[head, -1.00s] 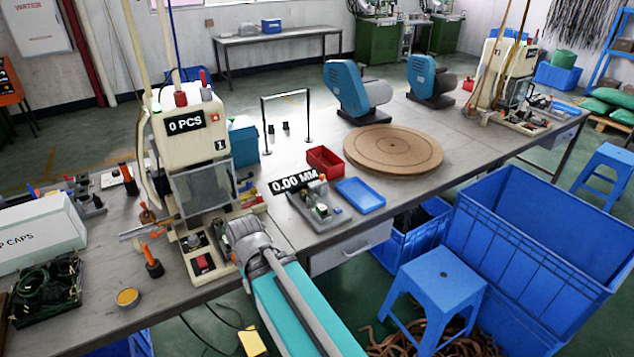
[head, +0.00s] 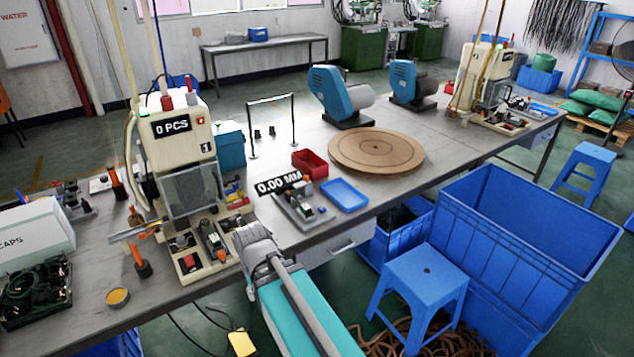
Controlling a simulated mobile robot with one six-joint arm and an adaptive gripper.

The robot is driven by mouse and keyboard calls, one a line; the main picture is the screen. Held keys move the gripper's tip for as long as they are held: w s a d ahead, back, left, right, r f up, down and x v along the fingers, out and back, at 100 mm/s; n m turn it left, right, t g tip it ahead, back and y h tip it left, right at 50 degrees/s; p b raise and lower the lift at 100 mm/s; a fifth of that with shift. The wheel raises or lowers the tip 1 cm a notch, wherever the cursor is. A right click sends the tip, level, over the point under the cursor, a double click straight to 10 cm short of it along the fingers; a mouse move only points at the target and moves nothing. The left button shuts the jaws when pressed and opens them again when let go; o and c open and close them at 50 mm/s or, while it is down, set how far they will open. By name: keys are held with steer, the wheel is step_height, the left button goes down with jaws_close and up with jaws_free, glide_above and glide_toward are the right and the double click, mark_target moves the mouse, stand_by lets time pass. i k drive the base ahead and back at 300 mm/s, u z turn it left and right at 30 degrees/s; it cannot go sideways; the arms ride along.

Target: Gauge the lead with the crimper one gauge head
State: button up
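Crimper one (head: 172,140) is the cream machine at left, with a "0 PCS" display, a "1" label and a clear guard. A gauge unit (head: 300,208) with a "0.00 MM" display stands on the bench to its right. A small device with green and orange parts (head: 213,242) sits at the crimper's base; I cannot tell whether it is the gauge head. My teal arm reaches in from the bottom, and its grey wrist ends just right of the crimper's base. My gripper's fingers do not show past the wrist. I cannot pick out a separate lead.
A red bin (head: 309,161), a blue tray (head: 344,195) and a round brown turntable (head: 376,150) stand right of the gauge unit. A black crate of cable coils (head: 38,297) and a white box (head: 30,236) are at left. A blue stool (head: 425,280) and large crate (head: 530,250) stand in front.

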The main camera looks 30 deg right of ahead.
mark_target(306, 186)
steer(key=z, duration=0.5)
steer(key=k, duration=1.1)
steer(key=z, duration=0.6)
steer(key=i, duration=1.7)
steer(key=u, duration=0.85)
steer(key=i, duration=0.4)
steer(key=u, duration=0.3)
